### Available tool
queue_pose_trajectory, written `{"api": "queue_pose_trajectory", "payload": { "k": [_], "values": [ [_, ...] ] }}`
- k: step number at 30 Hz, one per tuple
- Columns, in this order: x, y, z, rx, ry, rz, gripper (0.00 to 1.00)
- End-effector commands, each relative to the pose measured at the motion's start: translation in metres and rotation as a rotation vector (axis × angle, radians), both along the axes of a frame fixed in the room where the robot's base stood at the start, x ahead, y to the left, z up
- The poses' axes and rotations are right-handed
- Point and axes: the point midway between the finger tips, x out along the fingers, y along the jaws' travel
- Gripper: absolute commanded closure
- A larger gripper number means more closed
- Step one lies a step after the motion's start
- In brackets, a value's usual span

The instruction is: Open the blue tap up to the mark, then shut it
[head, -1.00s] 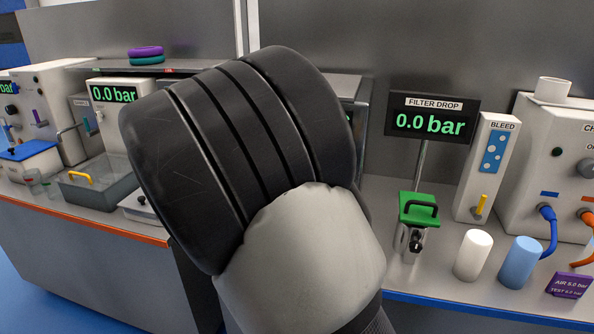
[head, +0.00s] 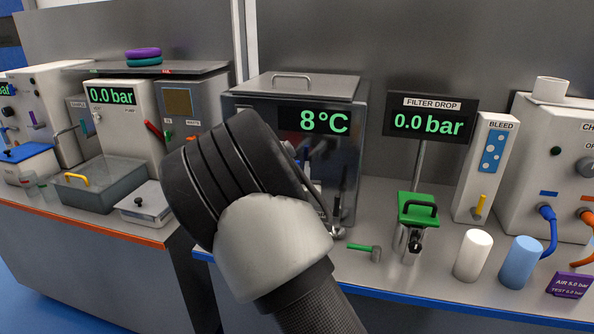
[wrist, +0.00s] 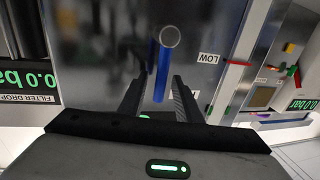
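The blue tap (wrist: 161,75) shows in the wrist view as a narrow blue bar with a round metal end piece beside its upper end. It is in front of the dark, shiny face of the tank. My gripper (wrist: 158,82) is open, with one black finger on each side of the blue bar and gaps visible. I cannot tell how deep the bar sits between the fingers. In the head view my arm hides the tap and most of the gripper. The tank (head: 350,165) has an 8°C display (head: 318,122). I cannot make out the fill mark.
A LOW label (wrist: 208,58) is near the tap in the wrist view. A small green-handled part (head: 362,248) is on the bench below the tank. A green-topped metal unit (head: 418,208), a white cylinder (head: 473,256) and a blue cylinder (head: 521,263) stand to the right.

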Motion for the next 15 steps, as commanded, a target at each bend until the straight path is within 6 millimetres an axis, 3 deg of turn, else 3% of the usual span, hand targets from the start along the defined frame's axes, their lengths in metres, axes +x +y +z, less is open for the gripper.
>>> {"api": "queue_pose_trajectory", "payload": {
  "k": [8,13,15],
  "values": [
    [0.0013,-0.0002,-0.0002,0.0,0.001,0.0,0.69],
    [0.0012,-0.0001,-0.0001,0.0,0.001,0.0,0.98],
    [0.0011,-0.0001,-0.0001,0.0,0.001,0.0,1.0]
  ]
}}
